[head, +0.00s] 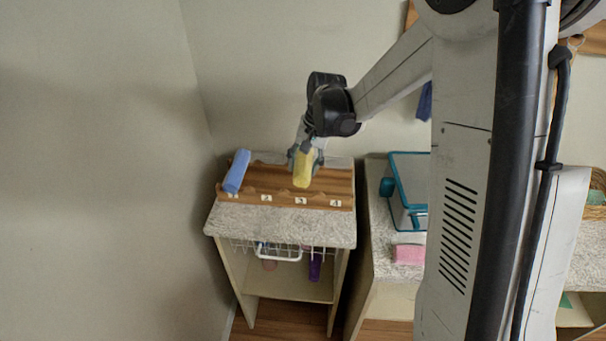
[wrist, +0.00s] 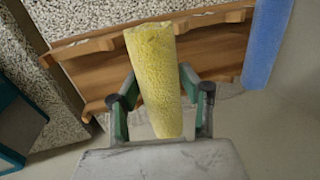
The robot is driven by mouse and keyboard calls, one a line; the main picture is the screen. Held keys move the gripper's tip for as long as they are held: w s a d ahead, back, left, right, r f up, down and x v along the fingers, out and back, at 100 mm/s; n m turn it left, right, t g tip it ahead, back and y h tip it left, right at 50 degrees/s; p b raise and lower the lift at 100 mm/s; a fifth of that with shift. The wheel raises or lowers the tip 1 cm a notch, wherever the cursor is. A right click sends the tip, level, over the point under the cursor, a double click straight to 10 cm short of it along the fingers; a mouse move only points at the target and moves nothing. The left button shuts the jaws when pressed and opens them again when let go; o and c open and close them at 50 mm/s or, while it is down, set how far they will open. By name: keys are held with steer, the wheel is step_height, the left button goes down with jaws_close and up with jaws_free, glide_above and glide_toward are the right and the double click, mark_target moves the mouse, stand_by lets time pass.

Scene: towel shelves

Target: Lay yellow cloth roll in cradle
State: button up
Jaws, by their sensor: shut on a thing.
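The yellow cloth roll (head: 303,168) is held in my gripper (head: 306,158) over the wooden cradle rack (head: 325,182). In the wrist view the yellow roll (wrist: 157,80) lies lengthwise between the two fingers of my gripper (wrist: 160,100), which are shut on it. The rack (wrist: 205,52) shows below the roll, with scalloped rails. Numbered labels, 2, 3 and 4 readable, run along its front edge; the roll is above the area near label 3. A blue roll (head: 237,171) lies in the leftmost place and also shows in the wrist view (wrist: 266,45). The gap between yellow roll and rack is hard to judge.
The rack stands on a speckled counter (head: 270,222) with a wire basket (head: 278,252) beneath. To the right are a teal-edged clear container (head: 410,185) and a pink roll (head: 408,254) on another counter. A wall closes the left side. The rack's right part is bare.

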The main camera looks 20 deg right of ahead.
steer(key=x, duration=0.3)
steer(key=shift+s+d+f, duration=0.15)
steer(key=shift+d+f, duration=0.15)
steer(key=shift+f, duration=0.1)
steer(key=shift+f+b, duration=0.35)
steer(key=shift+f, duration=0.05)
steer(key=shift+f, duration=0.1)
steer(key=o, duration=1.2)
steer(key=shift+c, duration=0.2)
